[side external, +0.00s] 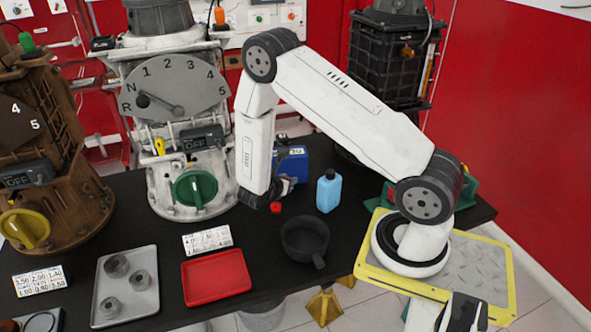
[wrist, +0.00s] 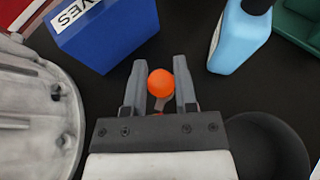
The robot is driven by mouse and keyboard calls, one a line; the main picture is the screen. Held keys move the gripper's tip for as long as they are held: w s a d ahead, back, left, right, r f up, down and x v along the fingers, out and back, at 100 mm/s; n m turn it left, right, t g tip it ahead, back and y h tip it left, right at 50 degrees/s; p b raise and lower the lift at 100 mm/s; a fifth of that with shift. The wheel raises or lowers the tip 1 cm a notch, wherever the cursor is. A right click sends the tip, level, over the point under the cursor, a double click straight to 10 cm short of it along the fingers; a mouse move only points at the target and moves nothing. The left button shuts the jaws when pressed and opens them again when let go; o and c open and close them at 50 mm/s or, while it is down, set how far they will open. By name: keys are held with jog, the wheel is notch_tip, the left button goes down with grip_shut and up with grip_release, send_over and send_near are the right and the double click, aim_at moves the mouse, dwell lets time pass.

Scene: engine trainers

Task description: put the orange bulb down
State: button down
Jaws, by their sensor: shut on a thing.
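The orange bulb (wrist: 160,83) is a small round ball between the fingertips of my gripper (wrist: 160,88) in the wrist view. My gripper is shut on it, with one grey finger on each side. In the side external view the bulb (side external: 276,207) shows as a small red-orange spot at the tip of my gripper (side external: 277,196), low over the black table (side external: 345,225). I cannot tell whether it touches the table.
A blue box (wrist: 105,30) and a light blue bottle (wrist: 238,40) stand close by. A black pan (side external: 304,240) lies in front. A red tray (side external: 216,278), a grey tray with parts (side external: 143,307) and a grey gear trainer (side external: 180,130) are to the left. Bare table surrounds the bulb.

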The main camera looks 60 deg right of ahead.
jog(key=s+a+n+t, duration=0.1)
jog(key=a+n+t, duration=0.1)
jog(key=a, duration=0.8)
jog(key=s+a+n+t, duration=0.2)
jog(key=a+n+t, duration=0.1)
jog(key=a, duration=0.7)
jog(key=shift+s+t+y, duration=0.25)
jog(key=shift+t+y, duration=0.15)
jog(key=shift+a, duration=0.1)
jog(key=shift+f, duration=2.2)
jog(key=shift+f, duration=0.1)
jog(key=shift+f, duration=1.7)
jog(key=shift+f, duration=0.1)
